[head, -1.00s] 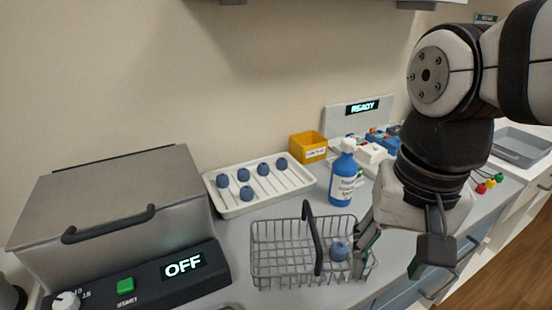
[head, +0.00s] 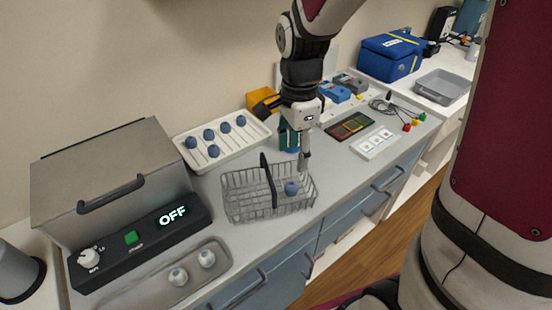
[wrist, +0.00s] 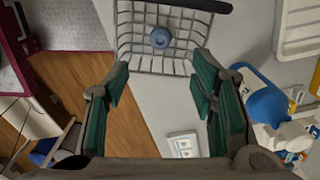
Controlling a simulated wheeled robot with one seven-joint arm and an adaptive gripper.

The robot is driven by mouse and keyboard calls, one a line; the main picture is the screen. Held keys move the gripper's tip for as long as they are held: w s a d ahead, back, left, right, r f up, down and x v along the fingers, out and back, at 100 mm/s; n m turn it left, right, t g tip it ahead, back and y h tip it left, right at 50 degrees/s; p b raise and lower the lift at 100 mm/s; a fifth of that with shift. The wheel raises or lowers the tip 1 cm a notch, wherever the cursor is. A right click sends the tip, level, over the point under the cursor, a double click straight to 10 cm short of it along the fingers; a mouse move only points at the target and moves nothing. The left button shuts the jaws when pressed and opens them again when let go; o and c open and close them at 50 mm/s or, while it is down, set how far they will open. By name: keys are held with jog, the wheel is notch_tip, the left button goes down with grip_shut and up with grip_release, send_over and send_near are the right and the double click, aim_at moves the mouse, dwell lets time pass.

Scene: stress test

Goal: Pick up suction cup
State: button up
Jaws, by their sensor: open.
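A blue suction cup (head: 291,188) sits in the right part of the wire basket (head: 238,212). In the wrist view this cup (wrist: 161,38) shows inside the basket (wrist: 140,66), ahead of my fingers. Several more blue cups (head: 209,134) stand on the white ribbed tray (head: 184,155). My gripper (head: 298,152) is open and empty, near the basket's back right side. Its spread fingers with green pads (wrist: 160,84) show in the wrist view with nothing between them.
A dark basket handle (head: 268,180) rises left of the cup. A blue bottle (wrist: 266,102) stands close beside my gripper, mostly hidden in the head view. The heater box (head: 110,180) is at left. A white card (head: 375,144) lies right; counter is clear right of the basket.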

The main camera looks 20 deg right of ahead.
aim_at(291, 185)
jog(key=f, duration=1.1)
jog(key=shift+a+f+b, duration=0.15)
jog(key=shift+a+b, duration=0.05)
jog(key=shift+b, duration=0.15)
jog(key=shift+c, duration=0.5)
jog(key=c, duration=0.8)
